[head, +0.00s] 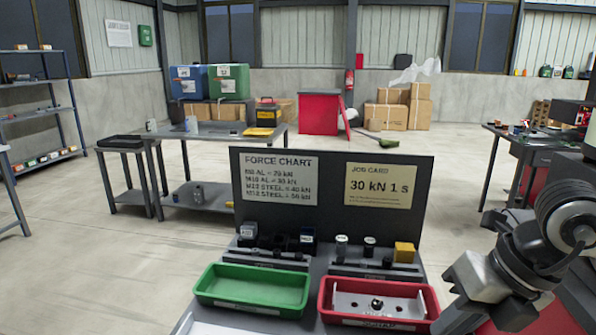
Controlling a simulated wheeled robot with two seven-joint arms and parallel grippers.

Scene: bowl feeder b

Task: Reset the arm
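My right arm (520,255) comes in from the right edge and is bent beside the red tray. My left arm and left gripper are not in the picture.
A green tray (251,303) and a red tray (428,302) with a metal plate in it stand on the bench in front. Small parts sit behind them, before a dark board (328,213) with a force chart and job card. Open floor lies to the left.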

